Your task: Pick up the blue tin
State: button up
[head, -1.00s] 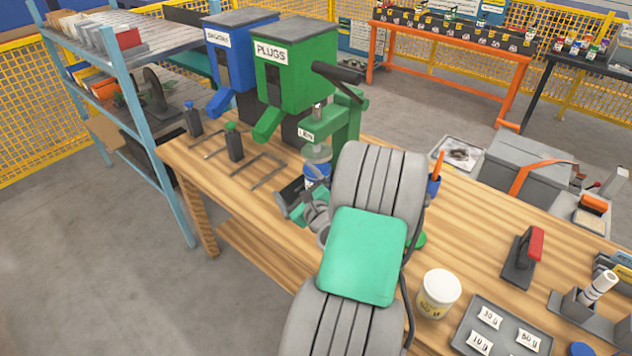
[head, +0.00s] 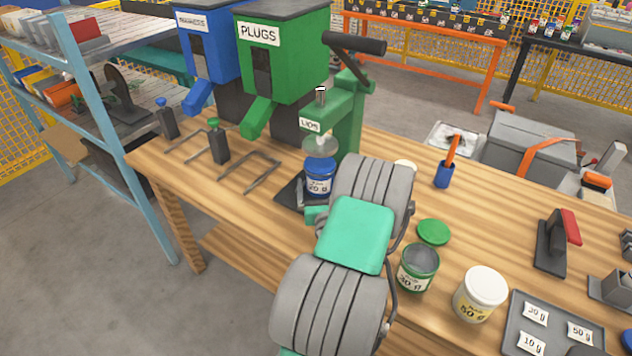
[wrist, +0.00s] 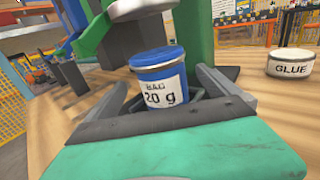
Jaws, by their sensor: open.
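The blue tin (head: 320,180), labelled 20 g, stands upright on the dark base of the green LIDS press (head: 347,125), under its round plate. Its blue lid is on. My gripper (head: 312,205) is just in front of it, partly hidden by my arm in the head view. In the wrist view the blue tin (wrist: 158,80) shows between the two dark fingers of my gripper (wrist: 160,85), which are open with a gap on each side. I cannot tell how far the fingertips reach along it.
The press plate (wrist: 142,8) hangs close above the tin. A GLUE pot (wrist: 291,63) stands to the right. A green 30 g tin (head: 417,268), its loose green lid (head: 433,232) and a white 50 g tub (head: 480,294) stand right of my arm. Green PLUGS bin (head: 285,65) stands behind.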

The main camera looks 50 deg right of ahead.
jog(key=p+x, duration=0.1)
jog(key=x, duration=0.2)
jog(key=p+x, duration=0.1)
jog(key=x, duration=0.1)
jog(key=shift+w+d+r+p, duration=0.1)
jog(key=shift+d+r+p, duration=0.05)
jog(key=shift+r+p, duration=0.2)
jog(key=shift+w+d+f, duration=0.2)
jog(key=shift+c, duration=0.4)
jog(key=c, duration=2)
jog(key=shift+c, duration=0.4)
jog(key=shift+r, duration=0.15)
